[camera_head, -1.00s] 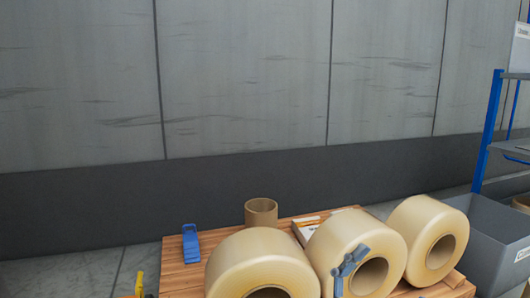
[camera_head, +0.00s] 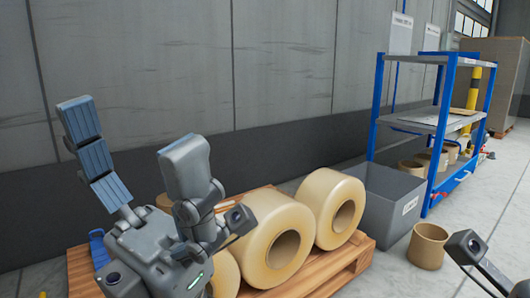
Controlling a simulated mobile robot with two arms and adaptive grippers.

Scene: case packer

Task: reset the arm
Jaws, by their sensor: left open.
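My left gripper (camera_head: 130,123) is raised at the left of the head view, over the near left part of a wooden pallet. Its two grey fingers are wide apart with nothing between them. At the bottom right corner a small dark part on a rod, which looks like part of my right arm, comes into view; no right fingers show.
Large cream rolls (camera_head: 332,208) stand on the wooden pallet (camera_head: 352,256). A blue tool (camera_head: 98,249) lies at its left. A grey bin (camera_head: 391,206), a blue-framed shelf (camera_head: 437,121) and a cardboard tube (camera_head: 427,246) are at right. Grey floor (camera_head: 488,214) is open at far right.

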